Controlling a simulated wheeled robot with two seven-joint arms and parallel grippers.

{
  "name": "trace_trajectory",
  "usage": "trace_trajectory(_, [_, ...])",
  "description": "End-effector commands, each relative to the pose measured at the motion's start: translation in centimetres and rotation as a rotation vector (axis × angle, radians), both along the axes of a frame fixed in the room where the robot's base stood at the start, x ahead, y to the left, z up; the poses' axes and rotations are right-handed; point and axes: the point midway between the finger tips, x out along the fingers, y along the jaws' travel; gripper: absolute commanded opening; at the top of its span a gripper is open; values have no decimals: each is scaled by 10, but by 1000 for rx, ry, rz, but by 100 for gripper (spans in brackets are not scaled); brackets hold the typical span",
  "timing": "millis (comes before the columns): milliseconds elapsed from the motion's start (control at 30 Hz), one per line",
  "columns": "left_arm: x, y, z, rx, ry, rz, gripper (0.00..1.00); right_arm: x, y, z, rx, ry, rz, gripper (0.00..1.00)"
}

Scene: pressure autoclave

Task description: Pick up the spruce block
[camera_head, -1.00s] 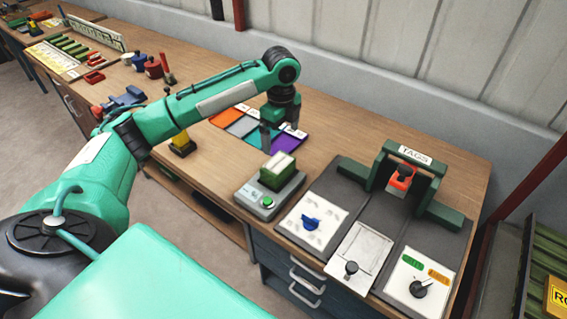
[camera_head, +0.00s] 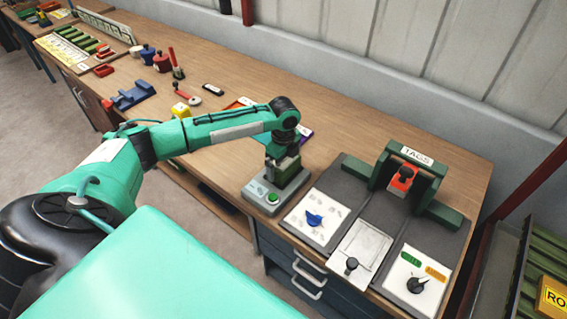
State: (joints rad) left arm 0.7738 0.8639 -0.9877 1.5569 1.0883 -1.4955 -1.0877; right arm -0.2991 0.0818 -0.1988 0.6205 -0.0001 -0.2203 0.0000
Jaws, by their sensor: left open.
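The spruce block, a green block with a pale top in the earlier view, sits on the grey scale-like device (camera_head: 259,196) with a green button. Now only part of the block (camera_head: 288,170) shows beneath my left gripper (camera_head: 281,160). My left gripper points down over the block, open, with its fingers at the block's upper part. I cannot tell whether the fingers touch it. My right gripper is not in view.
Right of the device are a panel with a blue knob (camera_head: 314,219), a green TAGS stand (camera_head: 384,163) holding a red piece (camera_head: 402,179), and a panel with a black knob (camera_head: 416,285). Bare wood lies behind the TAGS stand.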

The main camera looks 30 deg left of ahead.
Motion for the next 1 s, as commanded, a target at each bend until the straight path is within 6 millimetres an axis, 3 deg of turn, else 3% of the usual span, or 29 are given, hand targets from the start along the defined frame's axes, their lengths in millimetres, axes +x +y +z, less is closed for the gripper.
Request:
trace_trajectory(267, [0,1,-5,1,-1,0,100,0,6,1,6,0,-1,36])
trace_trajectory(467, [0,1,-5,1,-1,0,63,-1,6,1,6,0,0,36])
trace_trajectory(767, [1,1,-2,1,-3,0,63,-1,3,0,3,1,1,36])
trace_trajectory(1000, [2,1,21,2,-6,0,63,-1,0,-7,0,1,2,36])
